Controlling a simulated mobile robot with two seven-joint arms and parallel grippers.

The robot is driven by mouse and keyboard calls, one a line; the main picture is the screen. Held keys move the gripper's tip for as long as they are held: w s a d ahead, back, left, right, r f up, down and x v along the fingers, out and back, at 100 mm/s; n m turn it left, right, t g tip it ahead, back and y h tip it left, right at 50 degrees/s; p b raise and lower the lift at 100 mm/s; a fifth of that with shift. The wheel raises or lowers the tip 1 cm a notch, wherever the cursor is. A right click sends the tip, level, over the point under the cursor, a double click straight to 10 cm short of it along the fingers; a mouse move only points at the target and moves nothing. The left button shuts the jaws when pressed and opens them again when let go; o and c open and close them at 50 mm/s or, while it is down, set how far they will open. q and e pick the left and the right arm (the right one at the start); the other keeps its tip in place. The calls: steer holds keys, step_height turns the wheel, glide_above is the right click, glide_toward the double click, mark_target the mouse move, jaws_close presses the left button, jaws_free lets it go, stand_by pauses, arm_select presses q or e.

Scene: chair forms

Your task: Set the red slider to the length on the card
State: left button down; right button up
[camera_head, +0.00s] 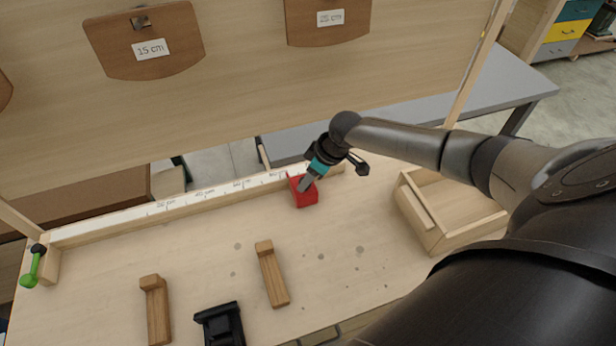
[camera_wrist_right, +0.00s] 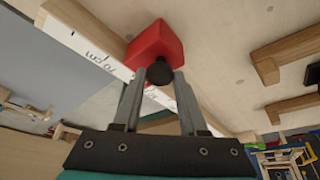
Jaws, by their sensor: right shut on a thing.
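The red slider (camera_head: 303,192) sits against the white ruler rail (camera_head: 205,199), near the rail's right end. My right gripper (camera_head: 309,181) is at the slider; in the right wrist view its two fingers (camera_wrist_right: 157,88) close around the black knob (camera_wrist_right: 159,72) of the red block (camera_wrist_right: 157,44). The ruler's printed numbers are too small to read surely in the head view. A card (camera_head: 151,49) reading "15 cm" is on a hanging wooden panel; another card (camera_head: 330,18), seemingly "25 cm", is on the panel to its right. My left gripper does not show.
An open wooden box (camera_head: 445,238) stands right of the slider. Two wooden L-shaped pieces (camera_head: 156,312) (camera_head: 271,274) and a black object (camera_head: 220,326) lie at the front. A green-handled part (camera_head: 32,268) is at the rail's left end.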

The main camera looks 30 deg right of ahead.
jaws_close()
stand_by(0.8)
